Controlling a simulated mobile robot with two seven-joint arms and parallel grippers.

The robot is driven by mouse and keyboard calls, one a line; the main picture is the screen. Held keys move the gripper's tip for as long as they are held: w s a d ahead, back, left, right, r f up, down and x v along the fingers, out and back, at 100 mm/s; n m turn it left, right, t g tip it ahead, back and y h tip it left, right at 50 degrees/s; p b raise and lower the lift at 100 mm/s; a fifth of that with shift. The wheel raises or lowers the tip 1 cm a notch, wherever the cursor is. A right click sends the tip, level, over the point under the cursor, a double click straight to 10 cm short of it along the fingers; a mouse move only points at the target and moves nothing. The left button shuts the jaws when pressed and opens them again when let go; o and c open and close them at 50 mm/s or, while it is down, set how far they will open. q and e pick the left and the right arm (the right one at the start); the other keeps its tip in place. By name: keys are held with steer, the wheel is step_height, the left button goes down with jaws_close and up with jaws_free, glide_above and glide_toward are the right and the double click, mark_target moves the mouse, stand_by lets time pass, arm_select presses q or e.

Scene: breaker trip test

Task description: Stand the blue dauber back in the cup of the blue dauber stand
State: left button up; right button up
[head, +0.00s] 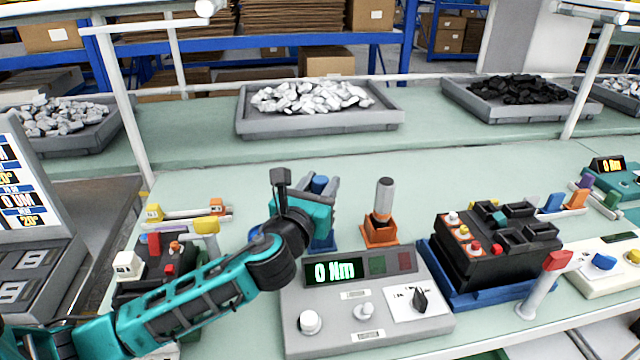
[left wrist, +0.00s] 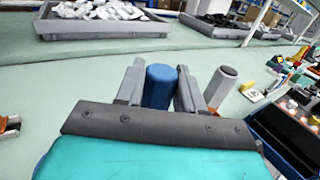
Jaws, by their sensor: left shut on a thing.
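The blue dauber (head: 319,184) is upright between the fingers of my left gripper (head: 322,188). In the left wrist view the blue dauber (left wrist: 159,87) shows as a blue cylinder between the two grey fingers of my left gripper (left wrist: 160,88), which is shut on it. A blue piece, apparently the blue dauber stand (head: 328,242), shows just below the gripper, behind the tester. Its cup and the dauber's lower end are hidden by my gripper, so I cannot tell whether they touch. My right gripper is not in view.
An orange stand (head: 380,236) holding a grey-topped dauber (head: 385,195) is close on the right. A grey tester (head: 366,310) reading 0 Nm is in front. A black breaker (head: 497,245) sits in a blue tray to the right. The bench behind the stands is clear.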

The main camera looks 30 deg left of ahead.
arm_select(q)
steer(key=shift+f+b, duration=0.75)
steer(key=shift+f, duration=0.55)
steer(key=o, duration=1.1)
steer(key=shift+r, duration=0.1)
steer(key=s, duration=0.4)
steer(key=s+d, duration=0.1)
steer(key=s, duration=0.6)
steer(key=shift+s+d, duration=0.2)
steer(key=shift+s, duration=0.7)
steer(key=shift+d, duration=0.1)
